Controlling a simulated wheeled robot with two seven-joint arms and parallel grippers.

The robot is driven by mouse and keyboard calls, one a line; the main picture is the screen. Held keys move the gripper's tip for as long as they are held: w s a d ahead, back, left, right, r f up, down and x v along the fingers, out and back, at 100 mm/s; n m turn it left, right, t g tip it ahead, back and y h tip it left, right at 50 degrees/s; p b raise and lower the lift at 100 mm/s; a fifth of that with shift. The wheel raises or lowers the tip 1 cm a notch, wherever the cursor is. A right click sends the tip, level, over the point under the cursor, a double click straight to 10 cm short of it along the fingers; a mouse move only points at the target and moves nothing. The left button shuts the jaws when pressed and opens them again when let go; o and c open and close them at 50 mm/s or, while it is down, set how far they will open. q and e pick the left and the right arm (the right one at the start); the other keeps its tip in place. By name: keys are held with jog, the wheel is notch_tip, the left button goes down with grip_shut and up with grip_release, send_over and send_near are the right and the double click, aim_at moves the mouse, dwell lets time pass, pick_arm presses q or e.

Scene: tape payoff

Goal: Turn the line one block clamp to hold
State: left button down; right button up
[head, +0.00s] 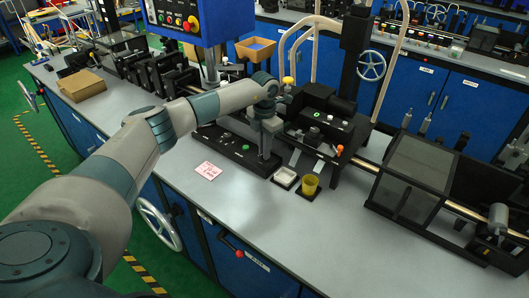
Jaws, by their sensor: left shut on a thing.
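A long low black control box (222,146) lies on the grey bench, with a green button (245,147) and small knobs on top. My left arm reaches across the bench, and my left gripper (265,157) points down at the right end of this box. It is shut on a small part there, which looks like the block clamp knob. The fingers hide most of this part, so its setting cannot be read. A black machine block (322,125) with a green-lit button and an orange knob stands just right of the gripper. My right gripper is not in view.
A pink-edged card (208,170) lies on the bench (260,222). The bench front is mostly clear. A dark guarded machine (405,180) stands at right.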

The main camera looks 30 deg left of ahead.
pick_arm(q)
jog(key=shift+n, duration=1.3)
jog(key=shift+r, duration=0.1)
jog(key=c, duration=1.8)
grip_release()
jog(key=shift+c, duration=0.2)
jog(key=shift+b, duration=0.3)
